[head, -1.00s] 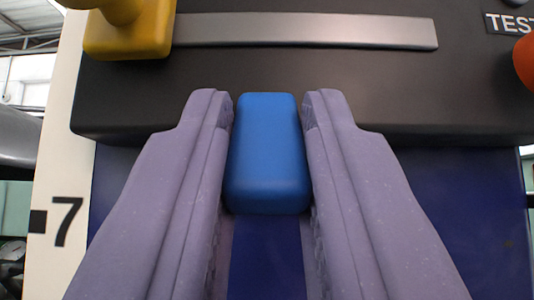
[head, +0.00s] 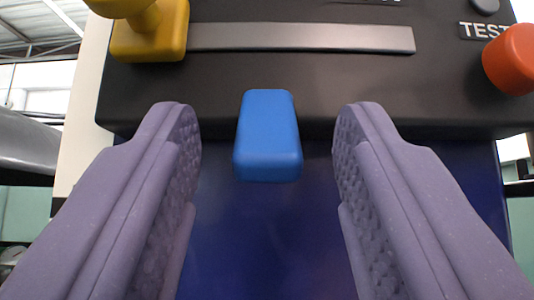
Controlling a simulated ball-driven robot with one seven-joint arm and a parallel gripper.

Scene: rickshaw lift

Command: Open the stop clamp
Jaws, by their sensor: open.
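A blue block-shaped handle (head: 268,135), which I take to be the stop clamp's, sticks out at the lower edge of a black panel (head: 300,85). My gripper (head: 268,130) is open, with one purple finger on each side of the blue handle and a clear gap on both sides. The fingers do not touch it. The inner textured pads of both fingers show. How the handle joins the panel is hidden behind it.
A yellow knob (head: 150,35) sits at the left end of a grey slot strip (head: 300,38) on the panel. A red-orange button (head: 512,60) is at the right beside a TEST label (head: 484,31). A dark blue surface (head: 265,240) lies below the panel.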

